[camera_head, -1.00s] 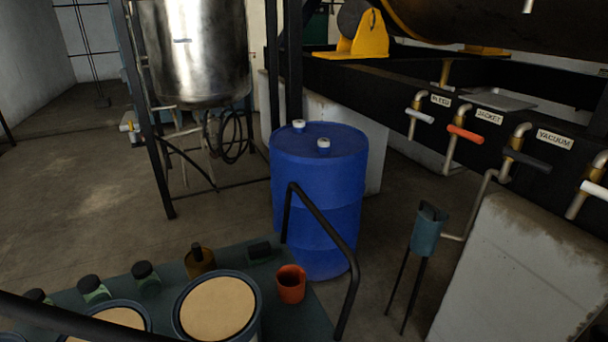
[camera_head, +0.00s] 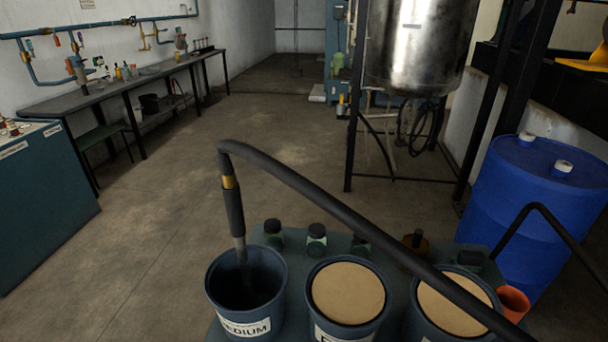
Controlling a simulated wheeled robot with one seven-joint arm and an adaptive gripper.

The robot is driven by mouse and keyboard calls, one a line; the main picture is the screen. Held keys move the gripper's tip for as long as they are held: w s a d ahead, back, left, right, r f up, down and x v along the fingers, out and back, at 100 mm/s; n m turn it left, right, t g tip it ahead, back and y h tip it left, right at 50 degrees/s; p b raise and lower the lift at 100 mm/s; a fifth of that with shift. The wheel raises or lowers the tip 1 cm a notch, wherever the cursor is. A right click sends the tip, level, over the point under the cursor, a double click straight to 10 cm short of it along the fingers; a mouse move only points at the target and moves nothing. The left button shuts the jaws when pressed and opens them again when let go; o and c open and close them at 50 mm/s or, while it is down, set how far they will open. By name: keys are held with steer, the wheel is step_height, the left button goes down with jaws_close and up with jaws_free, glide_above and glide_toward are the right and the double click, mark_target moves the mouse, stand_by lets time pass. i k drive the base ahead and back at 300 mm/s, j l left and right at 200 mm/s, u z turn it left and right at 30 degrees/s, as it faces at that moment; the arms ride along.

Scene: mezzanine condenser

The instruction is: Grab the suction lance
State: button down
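The suction lance (camera_head: 234,208) stands nearly upright in the open blue bucket labelled "MEDIUM" (camera_head: 264,328). It has a dark grip, a brass collar (camera_head: 228,182) at the top and a thin metal tube (camera_head: 241,250) that goes down inside the bucket. Its lower end is hidden in the dark bucket. A thick black hose (camera_head: 330,216) runs from its top in an arc toward the lower right, passing in front of the other buckets. My gripper is not in view.
Two buckets with tan tops (camera_head: 348,292) stand right of the open one on a cart, with several small dark-capped bottles (camera_head: 316,240) behind and an orange cup (camera_head: 513,303) at right. A blue drum (camera_head: 534,205) stands beyond. Open floor (camera_head: 165,235) lies left.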

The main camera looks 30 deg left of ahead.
mark_target(231, 191)
steer(key=u, duration=1.4)
steer(key=i+j+z, duration=0.2)
steer(key=j+z, duration=0.15)
steer(key=i+j+z, duration=0.15)
steer(key=j+z, duration=0.15)
steer(key=i+j+z, duration=0.1)
steer(key=j+z, duration=0.25)
steer(key=j, duration=0.2)
steer(key=j+z, duration=0.35)
steer(key=i+j, duration=0.05)
steer(key=j, duration=0.05)
